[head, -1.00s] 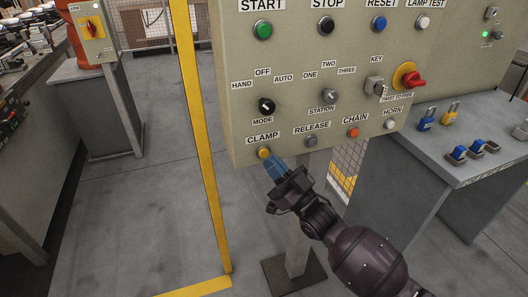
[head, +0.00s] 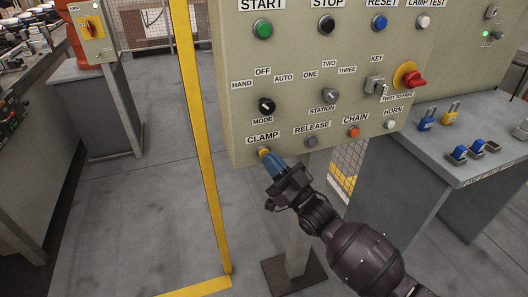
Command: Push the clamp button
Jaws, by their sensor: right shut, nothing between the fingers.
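The yellow clamp button (head: 264,151) sits at the lower left of the beige control panel (head: 330,60), under the CLAMP label (head: 263,138). My right gripper (head: 268,157) is shut and empty, with its blue fingertips at the button's lower right edge. The tips partly cover the button. I cannot tell whether they press it in or only touch it. My left gripper is not in view.
The grey release button (head: 311,142), orange chain button (head: 353,132) and white horn button (head: 390,124) line the same row. The black mode knob (head: 267,106) is above. A yellow post (head: 200,130) stands left. A grey table (head: 470,165) with padlocks is right.

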